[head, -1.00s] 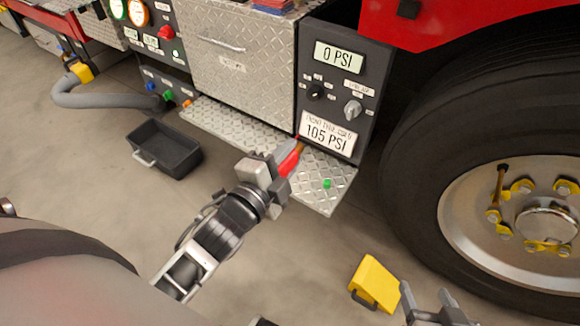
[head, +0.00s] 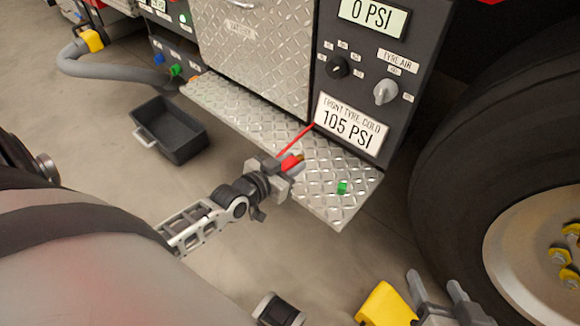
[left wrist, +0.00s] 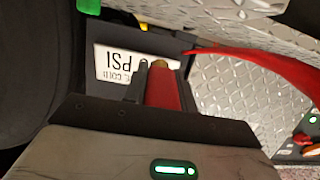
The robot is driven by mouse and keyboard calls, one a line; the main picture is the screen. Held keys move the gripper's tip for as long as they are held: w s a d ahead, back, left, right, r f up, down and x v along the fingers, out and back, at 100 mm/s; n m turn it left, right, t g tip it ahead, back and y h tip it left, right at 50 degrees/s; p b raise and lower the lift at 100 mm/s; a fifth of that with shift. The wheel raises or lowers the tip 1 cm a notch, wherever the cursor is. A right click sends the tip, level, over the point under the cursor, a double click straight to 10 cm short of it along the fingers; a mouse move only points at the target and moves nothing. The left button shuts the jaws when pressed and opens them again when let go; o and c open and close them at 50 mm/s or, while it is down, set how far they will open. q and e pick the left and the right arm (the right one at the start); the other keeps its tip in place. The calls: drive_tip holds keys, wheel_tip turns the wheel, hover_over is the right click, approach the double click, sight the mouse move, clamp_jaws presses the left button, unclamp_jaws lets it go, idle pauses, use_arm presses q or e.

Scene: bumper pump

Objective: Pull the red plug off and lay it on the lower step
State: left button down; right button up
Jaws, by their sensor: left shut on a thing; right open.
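The red plug (head: 291,162) is held in my left gripper (head: 285,172), which is shut on it above the diamond-plate lower step (head: 330,207). A brass-coloured tip shows at the plug's end, pointing toward the panel. A thin red line (head: 297,138) runs from near the panel's 105 PSI label to the gripper. In the left wrist view the plug (left wrist: 163,92) stands between the fingers, and a red strip (left wrist: 262,62) runs off to the right. Whether the plug touches the step is unclear. My right gripper (head: 436,296) is open and empty at the bottom right.
A small green item (head: 342,187) lies on the step. The dark gauge panel (head: 370,65) stands behind it. A black tray (head: 175,130) is on the floor at left, a yellow block (head: 385,305) beside my right gripper, and a large tyre (head: 470,150) at right.

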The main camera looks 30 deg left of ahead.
use_arm(q)
drive_tip(key=b, duration=0.7)
hover_over(311, 167)
drive_tip(key=f, duration=0.3)
drive_tip(key=shift+w, duration=0.3)
drive_tip(key=shift+s+f, duration=0.1)
drive_tip(key=shift+f, duration=0.4)
drive_tip(key=shift+f+b, duration=0.85)
drive_tip(key=shift+f, duration=0.15)
use_arm(e)
drive_tip(key=shift+w+a+r+m+t+y, duration=0.1)
drive_tip(key=shift+a+r+m+t+y, duration=0.25)
drive_tip(key=shift+r+t+y, duration=0.3)
drive_tip(key=shift+w+a+r+m+t+y, duration=0.1)
drive_tip(key=shift+a+r+m+t+y, duration=0.1)
drive_tip(key=shift+a+r+t+y, duration=0.4)
drive_tip(key=shift+w+a+r+m+t+y, duration=0.1)
drive_tip(key=shift+a+r+m+t+y, duration=0.2)
drive_tip(key=shift+r, duration=0.5)
use_arm(q)
drive_tip(key=c, duration=1.1)
unclamp_jaws()
drive_tip(key=shift+o, duration=0.2)
drive_tip(key=shift+s, duration=0.15)
use_arm(e)
drive_tip(key=shift+r, duration=0.1)
